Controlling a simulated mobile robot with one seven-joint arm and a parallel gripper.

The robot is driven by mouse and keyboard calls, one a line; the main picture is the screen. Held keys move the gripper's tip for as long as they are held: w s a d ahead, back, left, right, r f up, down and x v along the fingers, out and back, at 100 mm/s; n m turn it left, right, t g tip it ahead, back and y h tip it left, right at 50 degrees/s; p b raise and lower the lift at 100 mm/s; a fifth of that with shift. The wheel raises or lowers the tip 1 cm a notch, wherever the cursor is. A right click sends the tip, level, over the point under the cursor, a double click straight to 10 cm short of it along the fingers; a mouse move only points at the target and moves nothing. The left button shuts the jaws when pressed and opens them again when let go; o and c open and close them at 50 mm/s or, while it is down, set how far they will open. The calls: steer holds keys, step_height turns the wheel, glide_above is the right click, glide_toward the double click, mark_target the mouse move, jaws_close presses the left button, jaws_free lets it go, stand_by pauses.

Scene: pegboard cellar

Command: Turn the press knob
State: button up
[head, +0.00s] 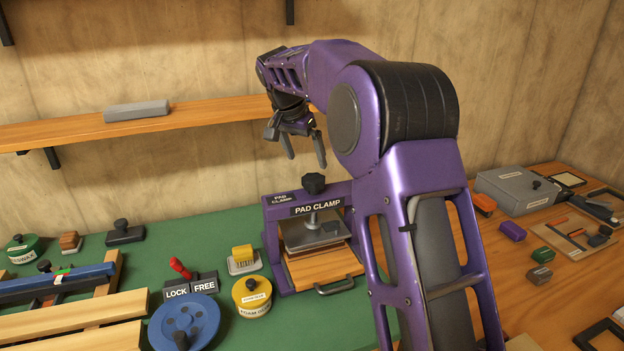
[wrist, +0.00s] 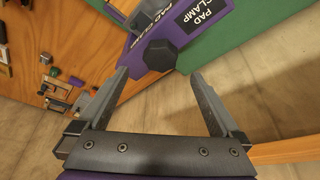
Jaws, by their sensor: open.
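The press is a purple frame (head: 272,240) labelled "PAD CLAMP" on the green bench top. Its black faceted knob (head: 314,183) stands on top of the frame, above a threaded stem and a grey plate. A wooden board with a dark handle lies under the plate. My gripper (head: 305,150) is open and empty, above the knob and apart from it, with the fingers pointing down. In the wrist view the knob (wrist: 160,55) lies ahead of the open fingers, roughly midway between them. My gripper (wrist: 165,85) does not touch it there.
A wooden shelf (head: 60,131) with a grey block (head: 137,110) runs along the wall behind my gripper. A blue wheel (head: 184,322), a red lever (head: 180,268) and a yellow tin (head: 252,296) stand left of the press. A grey box (head: 516,190) sits at right.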

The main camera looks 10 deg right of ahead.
mark_target(313, 179)
steer(key=x, duration=0.8)
steer(key=shift+c, duration=0.2)
steer(key=c, duration=1.2)
